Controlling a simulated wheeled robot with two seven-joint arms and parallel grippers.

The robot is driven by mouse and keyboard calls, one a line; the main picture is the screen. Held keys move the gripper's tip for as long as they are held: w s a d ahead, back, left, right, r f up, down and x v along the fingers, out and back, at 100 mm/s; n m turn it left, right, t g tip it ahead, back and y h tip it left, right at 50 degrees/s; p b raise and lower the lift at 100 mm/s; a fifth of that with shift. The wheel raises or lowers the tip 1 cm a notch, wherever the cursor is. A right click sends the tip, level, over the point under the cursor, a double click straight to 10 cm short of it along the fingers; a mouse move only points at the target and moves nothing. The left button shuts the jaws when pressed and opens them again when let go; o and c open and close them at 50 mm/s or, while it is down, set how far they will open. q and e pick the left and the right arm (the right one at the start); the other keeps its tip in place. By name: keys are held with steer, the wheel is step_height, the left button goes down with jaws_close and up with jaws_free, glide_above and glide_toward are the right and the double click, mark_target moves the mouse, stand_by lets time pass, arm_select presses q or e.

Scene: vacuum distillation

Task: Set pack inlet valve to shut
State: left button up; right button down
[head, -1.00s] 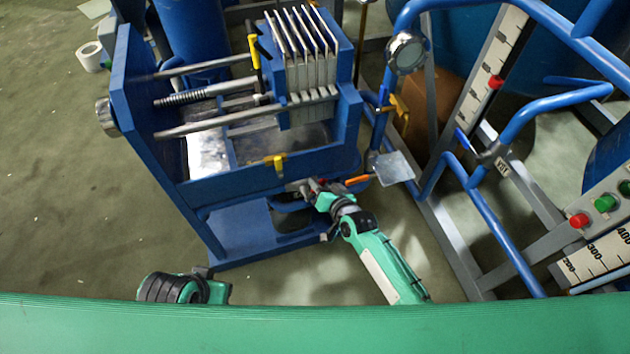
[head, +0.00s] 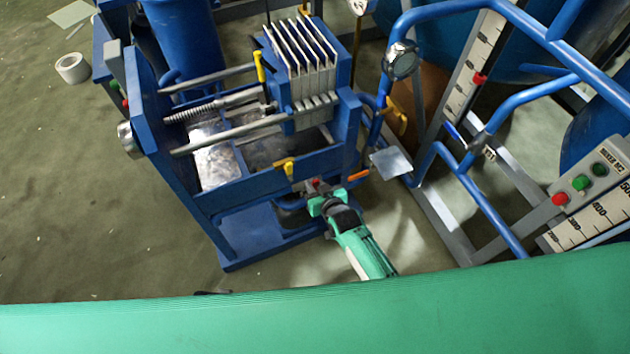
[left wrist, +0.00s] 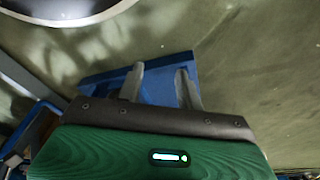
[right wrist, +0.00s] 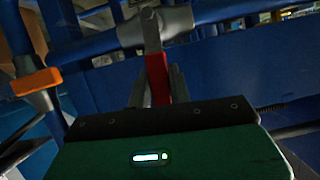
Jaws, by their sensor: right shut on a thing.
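A grey valve fitting (right wrist: 157,24) sits on a blue pipe at the top of the right wrist view. Its lever with a red grip (right wrist: 157,79) runs down from the fitting, roughly across the pipe in that view. No label on it can be read. My right gripper (right wrist: 155,88) is shut on the red grip. In the head view my right gripper (head: 322,196) is at the press's front right corner and hides most of this valve. My left gripper (left wrist: 160,78) is open and empty, with a blue base plate (left wrist: 157,85) beyond its fingers.
The blue plate press (head: 235,185) stands behind my right gripper. It carries yellow handles (head: 288,168). An orange handle (head: 358,175) and a small grey plate (head: 391,162) are close on the right. A blue pipe frame (head: 495,208) stands further right. Open floor (head: 70,200) lies left.

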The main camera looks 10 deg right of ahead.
arm_select(q)
steer(key=shift+s+a+f+p, duration=0.15)
steer(key=shift+s+f+p, duration=0.1)
steer(key=shift+f, duration=0.5)
steer(key=shift+s+a+f+p, duration=0.1)
steer(key=shift+s+a+f, duration=0.1)
steer(key=shift+f, duration=0.55)
arm_select(e)
steer(key=shift+s+a+f+n, duration=0.1)
steer(key=shift+s+a+n, duration=0.05)
steer(key=shift+a+n, duration=0.25)
arm_select(q)
steer(key=shift+d, duration=0.1)
arm_select(e)
steer(key=c, duration=1.3)
jaws_free()
arm_select(q)
steer(key=f, duration=0.1)
steer(key=s+f+p, duration=0.1)
steer(key=f, duration=0.1)
steer(key=s+a+f, duration=0.1)
steer(key=shift+s+f+p, duration=0.1)
steer(key=shift+f+p, duration=0.05)
steer(key=shift+p, duration=0.15)
arm_select(e)
steer(key=v, duration=1.3)
steer(key=shift+s+a+r, duration=0.1)
steer(key=shift+s+r, duration=0.15)
steer(key=shift+s, duration=0.15)
